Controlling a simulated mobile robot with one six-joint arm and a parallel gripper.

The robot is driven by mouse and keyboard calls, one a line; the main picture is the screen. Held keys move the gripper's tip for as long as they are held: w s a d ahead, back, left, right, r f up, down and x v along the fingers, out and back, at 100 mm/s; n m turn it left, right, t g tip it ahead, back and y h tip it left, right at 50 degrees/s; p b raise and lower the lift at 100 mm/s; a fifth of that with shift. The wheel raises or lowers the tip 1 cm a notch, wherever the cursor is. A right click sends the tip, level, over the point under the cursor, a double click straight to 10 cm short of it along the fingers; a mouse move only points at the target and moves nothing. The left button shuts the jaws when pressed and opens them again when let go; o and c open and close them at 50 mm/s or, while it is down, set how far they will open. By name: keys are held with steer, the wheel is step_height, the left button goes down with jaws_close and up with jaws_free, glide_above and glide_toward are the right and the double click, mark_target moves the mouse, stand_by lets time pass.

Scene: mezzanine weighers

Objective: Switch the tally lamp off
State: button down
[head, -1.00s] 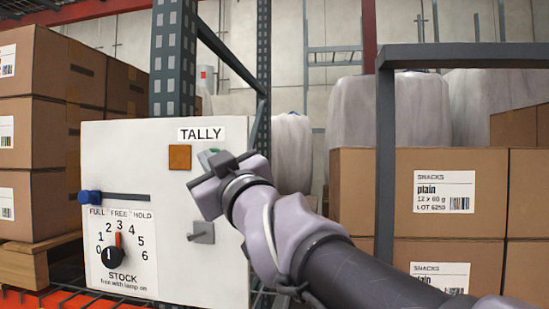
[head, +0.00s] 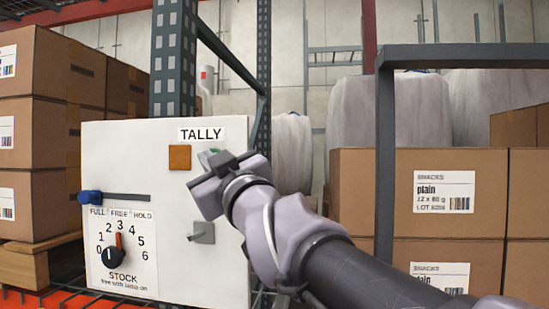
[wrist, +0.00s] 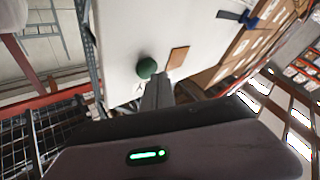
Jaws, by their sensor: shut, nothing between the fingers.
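The white panel (head: 165,168) carries a TALLY label (head: 201,134) at its upper right. Below the label is an amber-brown square (head: 180,157), which also shows in the wrist view (wrist: 177,58); I cannot tell whether it is lit. A green round button (wrist: 147,68) sits beside the square, mostly hidden behind my gripper in the head view. My gripper (wrist: 157,78) is shut and empty, its tips pointing at the panel close to the green button. I cannot tell whether they touch it.
A blue slider knob (head: 91,197) is at the FULL end of its slot. A black STOCK dial (head: 113,257) is below, and a grey lever (head: 202,232) right of it. Stacked cartons (head: 40,130) stand left; more cartons (head: 420,215) and a dark post (head: 385,150) stand right.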

stand_by(0.4)
steer(key=shift+w, duration=0.4)
steer(key=shift+s, duration=0.5)
steer(key=s+b, duration=0.1)
steer(key=s, duration=0.1)
steer(key=s+b, duration=0.1)
steer(key=b, duration=0.1)
steer(key=s+b, duration=0.2)
steer(key=shift+s+a, duration=0.25)
steer(key=shift+s, duration=0.1)
